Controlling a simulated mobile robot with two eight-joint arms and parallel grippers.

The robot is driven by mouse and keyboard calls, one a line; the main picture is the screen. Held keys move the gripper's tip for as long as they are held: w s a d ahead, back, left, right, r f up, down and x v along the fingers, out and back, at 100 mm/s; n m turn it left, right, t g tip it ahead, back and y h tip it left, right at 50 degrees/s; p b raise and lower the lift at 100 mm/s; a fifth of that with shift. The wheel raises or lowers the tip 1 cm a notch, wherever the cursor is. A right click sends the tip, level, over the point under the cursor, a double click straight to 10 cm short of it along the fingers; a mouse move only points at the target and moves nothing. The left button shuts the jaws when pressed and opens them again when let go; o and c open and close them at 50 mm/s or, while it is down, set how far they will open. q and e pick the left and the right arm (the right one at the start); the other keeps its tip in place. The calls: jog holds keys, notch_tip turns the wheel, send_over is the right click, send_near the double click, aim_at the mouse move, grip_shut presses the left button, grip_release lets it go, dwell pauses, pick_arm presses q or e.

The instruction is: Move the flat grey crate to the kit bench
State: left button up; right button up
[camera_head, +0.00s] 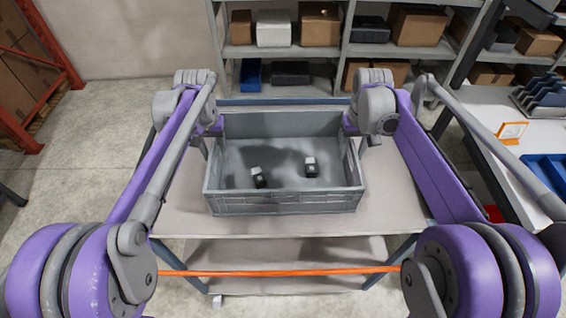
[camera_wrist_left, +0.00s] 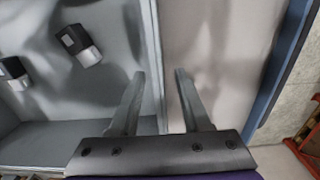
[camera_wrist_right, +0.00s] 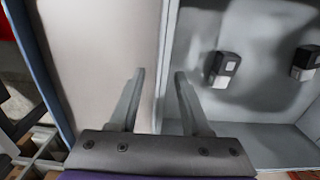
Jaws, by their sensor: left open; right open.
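The flat grey crate (camera_head: 285,203) stands on the top of a table-like cart (camera_head: 400,205) in front of me. Two small black-and-white items (camera_head: 259,177) (camera_head: 311,167) are inside it. My left gripper (camera_head: 213,132) is at the crate's left side wall. In the left wrist view its open fingers (camera_wrist_left: 160,80) lie on either side of that wall (camera_wrist_left: 152,45). My right gripper (camera_head: 350,130) is at the right side wall. In the right wrist view its open fingers (camera_wrist_right: 158,78) also straddle the wall (camera_wrist_right: 169,45). Whether the fingers touch it I cannot tell.
A white bench (camera_head: 490,155) at the right holds a blue tray (camera_head: 545,170), a dark rack (camera_head: 537,97) and an orange-framed sign (camera_head: 511,131). I cannot tell whether it is the kit bench. Shelves with boxes (camera_head: 320,24) stand behind the cart. Floor at the left is clear.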

pick_arm(q)
jog(key=shift+f, duration=0.1)
pick_arm(e)
jog(key=shift+f, duration=0.1)
pick_arm(q)
jog(key=shift+c, duration=0.3)
pick_arm(e)
jog(key=shift+c, duration=0.3)
pick_arm(q)
grip_shut()
pick_arm(e)
grip_shut()
dwell(0.5)
